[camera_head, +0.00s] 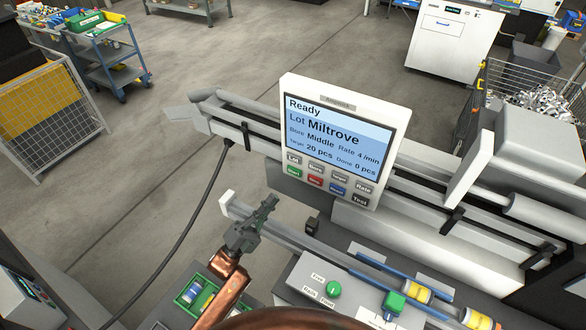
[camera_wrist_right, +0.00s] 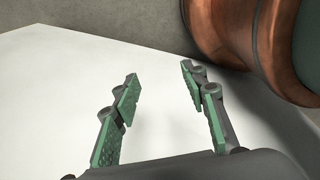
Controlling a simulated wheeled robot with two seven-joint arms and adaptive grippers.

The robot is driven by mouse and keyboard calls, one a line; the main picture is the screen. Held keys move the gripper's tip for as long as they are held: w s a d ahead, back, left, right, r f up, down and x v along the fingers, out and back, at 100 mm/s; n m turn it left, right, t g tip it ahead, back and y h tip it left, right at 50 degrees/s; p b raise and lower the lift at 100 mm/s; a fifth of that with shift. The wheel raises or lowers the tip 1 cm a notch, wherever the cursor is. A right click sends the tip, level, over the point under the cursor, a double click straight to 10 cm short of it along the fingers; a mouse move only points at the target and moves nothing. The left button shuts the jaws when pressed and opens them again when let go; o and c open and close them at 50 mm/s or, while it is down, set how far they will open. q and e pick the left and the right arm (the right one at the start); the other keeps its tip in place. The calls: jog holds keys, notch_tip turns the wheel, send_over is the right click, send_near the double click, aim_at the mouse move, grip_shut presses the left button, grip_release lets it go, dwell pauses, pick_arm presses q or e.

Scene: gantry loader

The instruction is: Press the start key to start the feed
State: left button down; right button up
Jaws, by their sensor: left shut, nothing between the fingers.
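My right gripper (camera_wrist_right: 160,82) is open and empty in the right wrist view.
A grey rail (camera_head: 235,112) runs behind the panel. A lower rail (camera_head: 290,235) passes beside my left gripper. A bench holds a green knob (camera_head: 334,289) and yellow-banded cylinders (camera_head: 416,291). A green bin (camera_head: 193,293) stands at the bottom left. A black cable (camera_head: 190,225) hangs left.

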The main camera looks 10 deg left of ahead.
aim_at(294, 171)
pick_arm(q)
jog(key=w+d+b, duration=0.3)
jog(key=w, duration=0.5)
jog(key=shift+w+d, duration=0.2)
jog(key=shift+d, duration=0.05)
dwell(0.4)
jog(key=shift+w, duration=0.15)
dwell(0.9)
jog(key=shift+w+d+b, duration=0.15)
jog(key=shift+w+b, duration=0.1)
jog(key=shift+b, duration=0.15)
